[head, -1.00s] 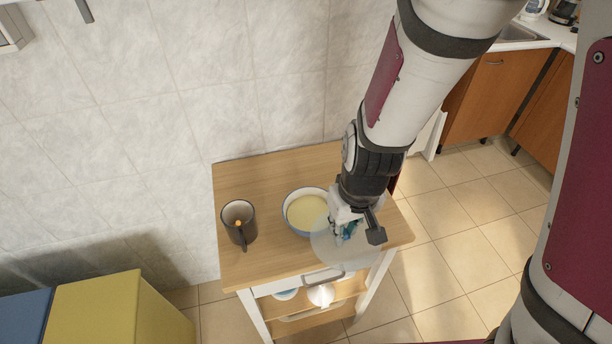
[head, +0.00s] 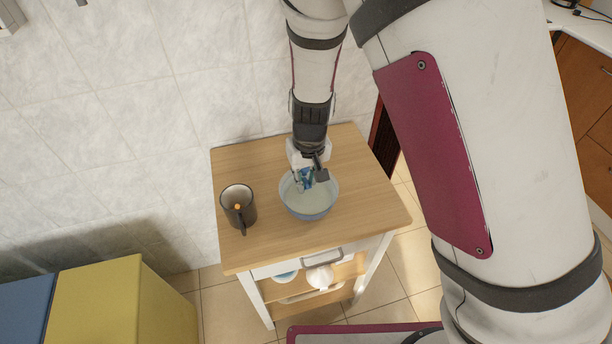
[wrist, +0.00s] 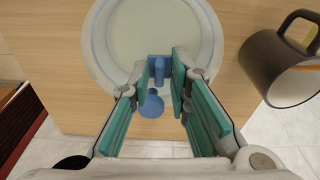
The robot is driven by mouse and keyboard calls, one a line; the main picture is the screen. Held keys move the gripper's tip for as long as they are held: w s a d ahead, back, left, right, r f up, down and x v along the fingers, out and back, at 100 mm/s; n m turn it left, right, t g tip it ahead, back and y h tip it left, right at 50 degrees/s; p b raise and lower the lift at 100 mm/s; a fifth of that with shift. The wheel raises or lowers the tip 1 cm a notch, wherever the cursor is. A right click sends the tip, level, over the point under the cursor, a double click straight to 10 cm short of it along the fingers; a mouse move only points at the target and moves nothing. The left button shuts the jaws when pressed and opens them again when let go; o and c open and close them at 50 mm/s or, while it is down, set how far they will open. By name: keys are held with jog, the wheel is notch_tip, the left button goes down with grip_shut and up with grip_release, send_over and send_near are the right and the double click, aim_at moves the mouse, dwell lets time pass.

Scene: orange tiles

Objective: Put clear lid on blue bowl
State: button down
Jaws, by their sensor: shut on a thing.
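The blue bowl (head: 309,215) stands on the wooden top of a small cart. The clear lid (head: 310,201) lies over the bowl's opening and makes its inside look pale. In the wrist view the round clear lid (wrist: 152,30) covers the bowl, close to its rim. My gripper (head: 308,182) is above the bowl's far side and shut on the lid's blue handle. The teal fingers (wrist: 160,78) show in the wrist view with blue handle parts between and below them. I cannot tell whether the lid rests fully on the rim.
A dark mug (head: 239,210) stands left of the bowl on the cart top (head: 360,190); it also shows at right in the wrist view (wrist: 275,68). Dishes (head: 320,277) sit on the shelf below. A yellow cabinet (head: 115,305) stands at lower left. The front cart top is clear.

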aim_at(308, 191)
jog(key=shift+f, duration=0.2)
jog(key=c, duration=1.5)
grip_release()
jog(key=shift+o, duration=0.2)
notch_tip(308, 191, up, 12)
jog(key=s, duration=0.1)
jog(key=s+d+r+m+t+y, duration=0.1)
jog(key=s+d+r, duration=0.3)
jog(key=d+r, duration=0.25)
jog(key=s+d+r+m+t+y, duration=0.1)
jog(key=s+d+r, duration=0.35)
jog(key=r, duration=0.35)
jog(key=s+d+r+m+t+h, duration=0.2)
jog(key=s+d+r, duration=0.3)
jog(key=s, duration=0.6)
jog(key=d, duration=0.2)
jog(key=shift+s+d+r+p, duration=0.15)
jog(key=shift+d+p, duration=0.15)
jog(key=shift+d, duration=0.1)
